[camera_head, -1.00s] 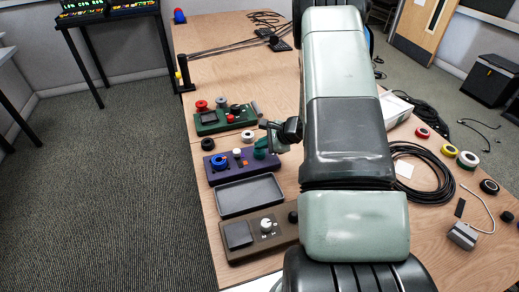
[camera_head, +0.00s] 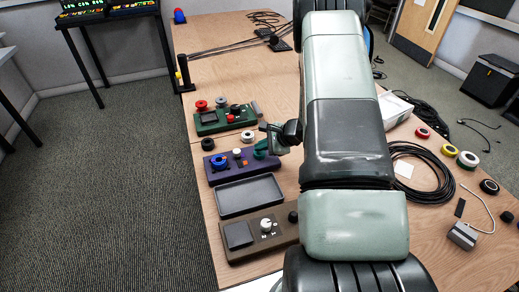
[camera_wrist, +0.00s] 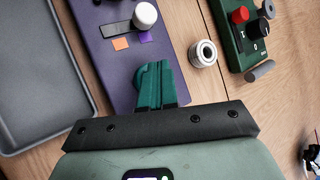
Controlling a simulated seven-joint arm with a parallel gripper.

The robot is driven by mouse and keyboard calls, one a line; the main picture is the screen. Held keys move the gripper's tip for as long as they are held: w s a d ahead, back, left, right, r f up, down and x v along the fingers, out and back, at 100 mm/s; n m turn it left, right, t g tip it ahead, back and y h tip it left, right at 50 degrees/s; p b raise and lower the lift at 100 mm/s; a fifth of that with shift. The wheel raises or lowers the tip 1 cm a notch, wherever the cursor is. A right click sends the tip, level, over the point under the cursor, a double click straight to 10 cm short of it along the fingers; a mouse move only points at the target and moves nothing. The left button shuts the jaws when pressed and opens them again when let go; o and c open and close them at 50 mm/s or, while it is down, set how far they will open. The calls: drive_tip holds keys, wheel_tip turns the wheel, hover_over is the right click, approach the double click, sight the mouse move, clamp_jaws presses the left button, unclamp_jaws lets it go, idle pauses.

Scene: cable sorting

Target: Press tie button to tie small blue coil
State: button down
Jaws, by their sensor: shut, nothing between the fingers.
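A small blue coil (camera_head: 219,162) sits at the left end of the purple device (camera_head: 216,179) in the head view. The wrist view shows the other part of the purple device (camera_wrist: 110,60), with a white round knob (camera_wrist: 145,15) and orange and purple squares beside it. The same knob (camera_head: 237,154) shows right of the coil in the head view. My gripper (camera_wrist: 152,80) is shut and empty. Its green fingers are over the right end of the device, apart from the coil. They hide what is beneath them, so contact cannot be told. The coil is outside the wrist view.
A grey tray (camera_head: 249,196) lies in front of the purple device, and a brown device with a dial (camera_head: 266,226) is nearer. A green device (camera_head: 224,122) stands behind. A white ring (camera_wrist: 203,54) lies between the purple and green devices. A black ring (camera_head: 208,144) lies near the table's left edge.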

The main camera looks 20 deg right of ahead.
drive_tip(key=shift+r, duration=1.2)
drive_tip(key=shift+r, duration=2.5)
wheel_tip(320, 180, up, 12)
drive_tip(key=n+g, duration=0.1)
drive_tip(key=n, duration=0.4)
hover_over(262, 153)
drive_tip(key=s+a, duration=0.2)
drive_tip(key=a, duration=0.3)
drive_tip(key=s+a+r+n+g, duration=0.1)
drive_tip(key=s+a+r+n, duration=0.4)
drive_tip(key=s+r, duration=0.4)
drive_tip(key=s+r+n+h, duration=0.3)
drive_tip(key=s+r+n, duration=0.1)
drive_tip(key=s, duration=0.6)
drive_tip(key=s+r+n+h, duration=0.3)
drive_tip(key=s+r+n, duration=0.2)
drive_tip(key=s, duration=0.6)
drive_tip(key=shift+a+r+t, duration=0.25)
drive_tip(key=shift+r+t, duration=0.15)
drive_tip(key=shift+r, duration=0.5)
